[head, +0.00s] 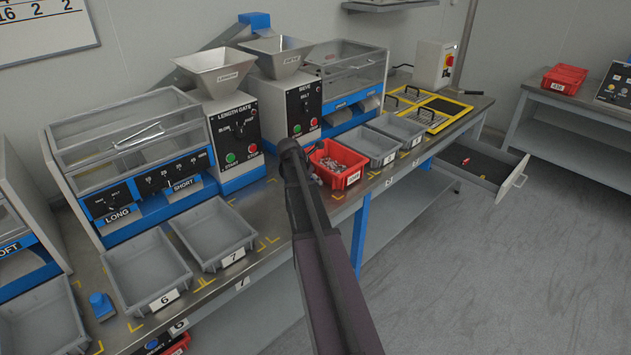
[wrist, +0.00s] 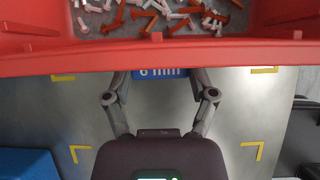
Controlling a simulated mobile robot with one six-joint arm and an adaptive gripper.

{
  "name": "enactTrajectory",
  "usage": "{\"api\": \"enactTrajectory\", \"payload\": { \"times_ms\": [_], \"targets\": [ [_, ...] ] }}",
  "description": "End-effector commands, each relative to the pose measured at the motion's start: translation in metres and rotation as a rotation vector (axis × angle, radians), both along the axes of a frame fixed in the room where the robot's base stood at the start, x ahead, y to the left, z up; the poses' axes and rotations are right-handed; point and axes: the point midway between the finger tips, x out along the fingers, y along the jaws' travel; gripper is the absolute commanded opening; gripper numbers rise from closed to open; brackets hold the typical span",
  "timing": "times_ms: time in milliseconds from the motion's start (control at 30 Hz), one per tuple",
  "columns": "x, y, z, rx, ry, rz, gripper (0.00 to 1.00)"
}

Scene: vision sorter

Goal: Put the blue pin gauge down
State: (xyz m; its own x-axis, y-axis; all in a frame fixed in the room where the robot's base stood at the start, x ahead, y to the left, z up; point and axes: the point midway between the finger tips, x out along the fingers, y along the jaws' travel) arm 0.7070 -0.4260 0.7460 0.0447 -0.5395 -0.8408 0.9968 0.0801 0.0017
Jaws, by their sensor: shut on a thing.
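The rim of a red bin (wrist: 160,54) hides the fingertips and part of the gauge. I cannot tell whether the gauge touches the bench. In the head view my own arm covers the gripper and the gauge, just left of the red bin (head: 354,178).
The red bin holds red and white pieces. Yellow corner marks (wrist: 253,149) lie on the bare bench below my gripper. In the head view, grey bins 6 (head: 165,300) and 7 (head: 235,258) stand left of my arm, and a small blue block (head: 101,305) sits beside bin 6. A drawer (head: 507,190) is open at right.

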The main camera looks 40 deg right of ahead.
Motion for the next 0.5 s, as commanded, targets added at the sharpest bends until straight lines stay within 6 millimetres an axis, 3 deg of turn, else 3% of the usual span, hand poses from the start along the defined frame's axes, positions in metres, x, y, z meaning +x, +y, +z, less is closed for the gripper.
{"api": "enactTrajectory", "payload": {
  "times_ms": [500],
  "targets": [
    [0.0002, 0.0003, 0.0087, 0.001, 0.0, 0.0, 0.26]
  ]
}}
